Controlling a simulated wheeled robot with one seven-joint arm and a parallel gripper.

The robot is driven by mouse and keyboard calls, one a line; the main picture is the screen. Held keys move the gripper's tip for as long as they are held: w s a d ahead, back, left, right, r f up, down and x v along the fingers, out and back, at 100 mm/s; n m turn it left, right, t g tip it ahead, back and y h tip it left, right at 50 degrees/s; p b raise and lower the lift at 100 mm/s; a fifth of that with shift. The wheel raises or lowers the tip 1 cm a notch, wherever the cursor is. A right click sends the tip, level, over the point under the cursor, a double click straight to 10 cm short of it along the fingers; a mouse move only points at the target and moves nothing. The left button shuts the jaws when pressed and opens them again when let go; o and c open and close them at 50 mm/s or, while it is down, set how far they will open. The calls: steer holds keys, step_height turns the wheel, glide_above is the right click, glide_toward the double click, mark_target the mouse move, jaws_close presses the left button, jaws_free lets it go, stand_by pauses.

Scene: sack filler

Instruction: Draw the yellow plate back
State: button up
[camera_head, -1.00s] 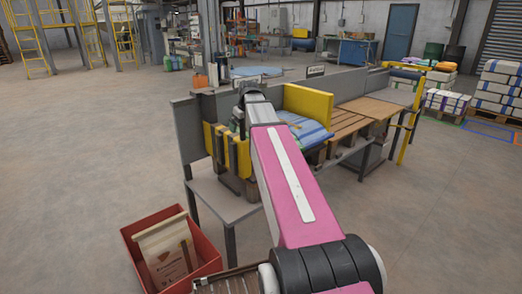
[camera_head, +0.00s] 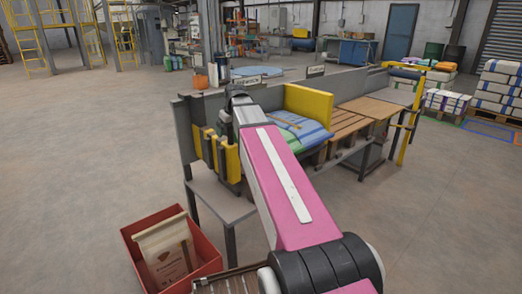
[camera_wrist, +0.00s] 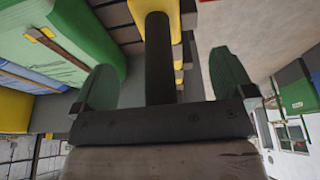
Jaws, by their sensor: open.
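The near yellow plate (camera_head: 232,160) with dark upright bars stands at the left end of the sack bench, partly behind my arm. In the wrist view, yellow (camera_wrist: 140,8) shows at the top behind a black bar. My gripper (camera_wrist: 165,62) is open, with one green finger on each side of that bar. I cannot tell whether the fingers touch it. In the head view my gripper is hidden by the arm. A second yellow plate (camera_head: 309,103) stands upright farther along the bench.
Green and blue sacks (camera_head: 305,133) lie between the yellow plates; a green sack (camera_wrist: 60,45) is close left in the wrist view. A grey panel (camera_head: 345,84) runs behind the bench. A red bin (camera_head: 206,255) holding a paper sack stands on the floor at lower left. Floor to the left is clear.

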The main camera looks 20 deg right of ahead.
steer(key=shift+s+a+f, duration=0.1)
steer(key=shift+s+f, duration=0.05)
steer(key=shift+f, duration=0.25)
steer(key=v, duration=0.9)
steer(key=shift+w, duration=0.25)
